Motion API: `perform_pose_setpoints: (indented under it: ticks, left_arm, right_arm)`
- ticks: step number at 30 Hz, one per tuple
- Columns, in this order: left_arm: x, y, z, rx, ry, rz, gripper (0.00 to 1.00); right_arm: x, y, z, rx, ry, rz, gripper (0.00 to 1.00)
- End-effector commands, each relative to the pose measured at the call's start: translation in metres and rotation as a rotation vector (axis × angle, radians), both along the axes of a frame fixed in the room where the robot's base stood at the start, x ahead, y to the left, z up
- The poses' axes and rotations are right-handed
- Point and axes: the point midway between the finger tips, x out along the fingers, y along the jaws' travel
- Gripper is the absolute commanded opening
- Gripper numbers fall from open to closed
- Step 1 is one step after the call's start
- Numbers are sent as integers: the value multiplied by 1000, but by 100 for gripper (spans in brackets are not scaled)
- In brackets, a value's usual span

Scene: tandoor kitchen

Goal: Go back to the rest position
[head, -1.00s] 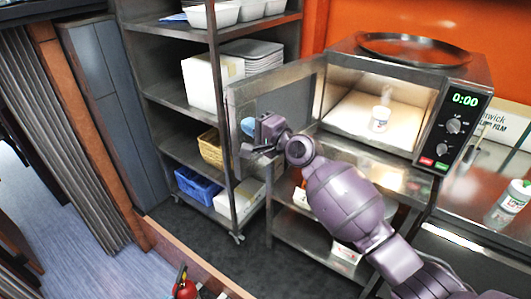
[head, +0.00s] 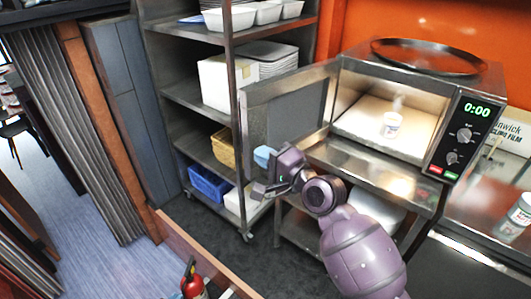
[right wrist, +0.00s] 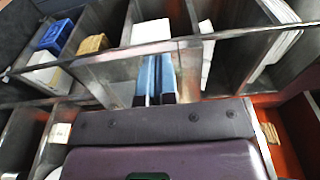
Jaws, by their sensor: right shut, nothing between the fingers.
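The right arm reaches up from the bottom of the head view, in front of the steel bench. I cannot tell whether the gripper touches the door. My left gripper is not in view.
The microwave (head: 470,100) stands open with a steaming white cup (head: 391,124) inside. A steel shelf rack (head: 190,98) with containers and a blue basket (head: 208,183) stands to the left. A fire extinguisher (head: 193,285) is at the bottom. Dark floor between is clear.

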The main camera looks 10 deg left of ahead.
Motion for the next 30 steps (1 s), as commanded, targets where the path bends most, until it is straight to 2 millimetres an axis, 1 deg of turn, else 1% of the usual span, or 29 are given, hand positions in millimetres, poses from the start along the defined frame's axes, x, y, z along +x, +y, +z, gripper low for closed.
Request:
perform_pose_setpoints:
  ticks: [5, 8, 11, 13, 17, 19, 23, 24, 26, 29, 30]
  left_arm:
    - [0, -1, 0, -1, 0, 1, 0]
    - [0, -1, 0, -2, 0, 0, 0]
    - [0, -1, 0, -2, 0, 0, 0]
    - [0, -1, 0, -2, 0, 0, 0]
    - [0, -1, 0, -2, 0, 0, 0]
    - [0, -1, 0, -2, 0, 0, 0]
    - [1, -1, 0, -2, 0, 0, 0]
    - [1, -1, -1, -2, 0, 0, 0]
    - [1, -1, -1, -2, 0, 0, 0]
    - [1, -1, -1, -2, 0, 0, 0]
    - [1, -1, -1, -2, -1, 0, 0]
  right_arm:
    - [-3, -1, 0, -4, -7, -1, 0]
    - [-3, -1, 0, -32, -52, -2, 0]
    - [-1, -2, 2, -101, -158, -20, 0]
    - [1, -5, 6, -167, -263, -44, 0]
    - [10, -19, 18, -295, -457, -112, 0]
    - [14, -31, 20, -367, -547, -157, 0]
    - [19, -63, 9, -524, -679, -249, 0]
    - [19, -76, 2, -581, -712, -280, 0]
    - [19, -95, -9, -663, -755, -321, 0]
    - [14, -129, -33, -805, -800, -378, 0]
    - [11, -143, -44, -865, -812, -398, 0]
